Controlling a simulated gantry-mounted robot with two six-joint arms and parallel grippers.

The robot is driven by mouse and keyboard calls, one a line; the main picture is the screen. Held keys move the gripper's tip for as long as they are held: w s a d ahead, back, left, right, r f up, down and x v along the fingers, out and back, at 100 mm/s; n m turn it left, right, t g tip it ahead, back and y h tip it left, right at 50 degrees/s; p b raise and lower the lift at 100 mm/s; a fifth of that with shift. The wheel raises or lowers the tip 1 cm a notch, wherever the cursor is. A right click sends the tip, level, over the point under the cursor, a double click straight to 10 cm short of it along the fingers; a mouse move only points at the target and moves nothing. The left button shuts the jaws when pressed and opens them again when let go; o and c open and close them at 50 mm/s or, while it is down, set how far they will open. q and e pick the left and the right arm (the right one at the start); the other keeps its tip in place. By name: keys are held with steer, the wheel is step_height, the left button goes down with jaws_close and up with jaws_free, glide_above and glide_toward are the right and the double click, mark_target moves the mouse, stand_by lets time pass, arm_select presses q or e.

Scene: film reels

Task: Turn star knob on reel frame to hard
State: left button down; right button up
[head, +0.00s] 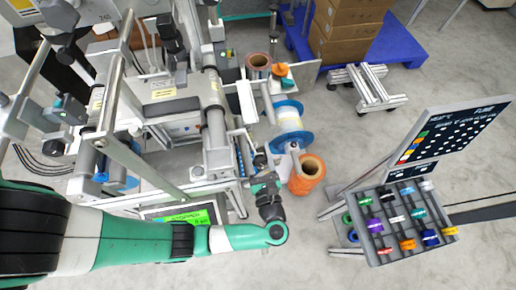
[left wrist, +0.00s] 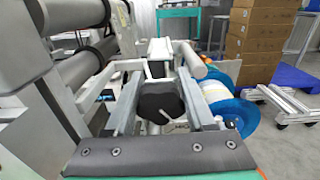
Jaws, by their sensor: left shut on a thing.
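My left arm reaches across the bottom of the head view to the reel frame (head: 215,135). My left gripper (head: 262,178) is at the frame's front right, below the blue-flanged reel (head: 288,118). In the left wrist view, a black star knob (left wrist: 160,104) sits between the two grey fingers of my left gripper (left wrist: 160,92), which is shut on it. The knob's far side and any setting marks are hidden. The blue reel (left wrist: 235,112) also shows to the right of the fingers. My right gripper does not show.
An orange roll (head: 307,175) is close to the right of my left gripper. A tilted rack of coloured spools (head: 398,222) stands at the right. A green-lit screen (head: 185,216) is by my left forearm. Grey floor is open between frame and rack.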

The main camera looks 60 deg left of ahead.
arm_select(q)
steer(key=shift+m, duration=1.4)
steer(key=shift+c, duration=1.2)
jaws_free()
steer(key=v, duration=1.1)
steer(key=shift+d, duration=0.35)
